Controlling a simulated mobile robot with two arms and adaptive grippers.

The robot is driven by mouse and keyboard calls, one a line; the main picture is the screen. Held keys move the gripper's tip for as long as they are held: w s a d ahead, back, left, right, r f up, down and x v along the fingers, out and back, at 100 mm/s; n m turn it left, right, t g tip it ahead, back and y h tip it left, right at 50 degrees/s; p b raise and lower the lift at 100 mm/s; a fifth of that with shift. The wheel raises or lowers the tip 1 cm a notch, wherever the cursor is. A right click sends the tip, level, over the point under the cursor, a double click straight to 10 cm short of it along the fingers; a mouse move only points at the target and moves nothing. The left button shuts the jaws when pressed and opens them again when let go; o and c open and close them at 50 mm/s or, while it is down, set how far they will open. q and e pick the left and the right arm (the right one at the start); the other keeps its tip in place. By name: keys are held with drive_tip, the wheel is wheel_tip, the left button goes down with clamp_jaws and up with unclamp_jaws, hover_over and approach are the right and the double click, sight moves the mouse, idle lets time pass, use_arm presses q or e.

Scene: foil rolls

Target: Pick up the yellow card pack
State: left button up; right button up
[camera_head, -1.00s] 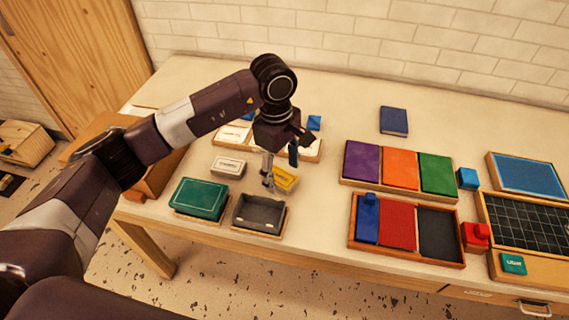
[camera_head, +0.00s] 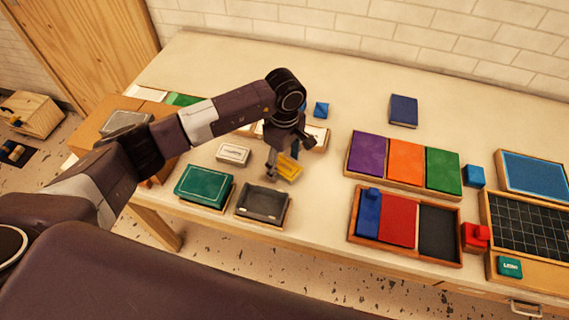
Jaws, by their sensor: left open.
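The yellow card pack (camera_head: 289,170) lies on the table behind the dark grey tray, partly hidden by my left gripper. My left gripper (camera_head: 278,171) points down right at the pack, with its fingers apart. One finger shows at the pack's left side. I cannot tell whether the fingers touch it. My right gripper is not in view.
The dark grey tray (camera_head: 262,206) and a green box (camera_head: 205,185) stand at the front edge. A white pack (camera_head: 233,154) lies to the left. A tray of purple, orange and green panels (camera_head: 404,163) stands to the right. A blue book (camera_head: 403,110) lies behind.

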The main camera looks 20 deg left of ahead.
sight(284, 166)
use_arm(q)
drive_tip(key=shift+f, duration=0.1)
drive_tip(key=c, duration=1.3)
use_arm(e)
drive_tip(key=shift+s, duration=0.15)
use_arm(q)
drive_tip(key=shift+w+r, duration=0.1)
drive_tip(key=shift+r, duration=0.35)
wheel_tip(284, 166, up, 19)
drive_tip(key=b, duration=0.6)
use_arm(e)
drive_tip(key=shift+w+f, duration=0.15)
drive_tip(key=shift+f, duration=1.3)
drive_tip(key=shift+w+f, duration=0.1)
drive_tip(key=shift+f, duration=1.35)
